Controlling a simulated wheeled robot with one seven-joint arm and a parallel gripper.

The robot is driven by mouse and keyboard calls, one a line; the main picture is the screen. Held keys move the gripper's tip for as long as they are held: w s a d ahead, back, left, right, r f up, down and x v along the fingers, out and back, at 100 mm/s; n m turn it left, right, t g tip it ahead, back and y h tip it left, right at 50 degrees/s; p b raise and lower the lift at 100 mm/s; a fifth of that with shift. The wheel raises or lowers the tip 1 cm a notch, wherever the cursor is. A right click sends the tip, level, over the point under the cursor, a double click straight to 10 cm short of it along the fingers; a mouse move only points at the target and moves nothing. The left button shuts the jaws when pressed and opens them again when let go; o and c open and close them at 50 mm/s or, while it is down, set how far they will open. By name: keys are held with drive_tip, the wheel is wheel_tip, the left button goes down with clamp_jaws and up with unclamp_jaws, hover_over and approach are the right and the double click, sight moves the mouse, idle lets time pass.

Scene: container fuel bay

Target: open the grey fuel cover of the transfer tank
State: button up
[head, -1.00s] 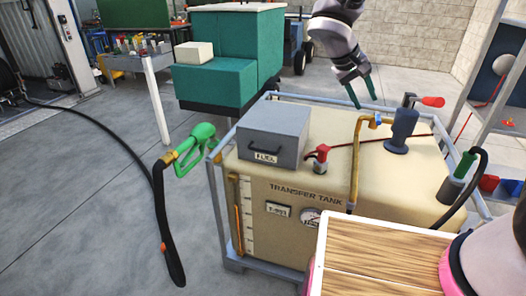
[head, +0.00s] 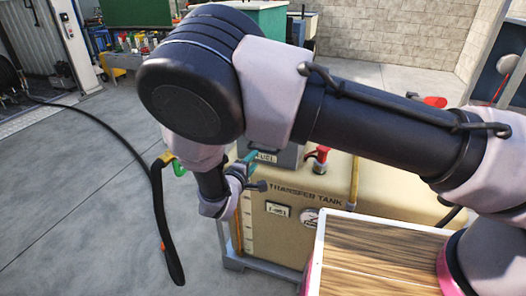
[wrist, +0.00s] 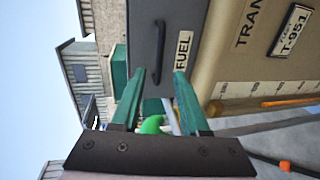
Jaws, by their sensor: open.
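The transfer tank (head: 330,180) is a beige tank in a grey frame. Its grey fuel cover (head: 288,157) is mostly hidden behind my arm in the head view; only part of the front with the FUEL label shows. In the wrist view the grey cover (wrist: 190,18) fills the upper middle, with a black bar handle (wrist: 158,50) beside the FUEL label. The cover looks shut. My gripper (wrist: 158,75) is open and empty, its two green fingers facing the front of the cover, with the handle between and just beyond the tips. My gripper (head: 250,158) also shows in the head view.
A red valve handle (head: 318,156) stands on the tank right of the cover. A green fuel nozzle (head: 178,168) hangs left of the tank with its black hose (head: 130,150). A wooden-topped surface (head: 375,240) is at the front right.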

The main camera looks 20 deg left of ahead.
sight(263, 151)
drive_tip(key=x, duration=0.9)
drive_tip(key=shift+w+d+f, duration=0.1)
drive_tip(key=shift+w, duration=0.25)
clamp_jaws()
idle(0.9)
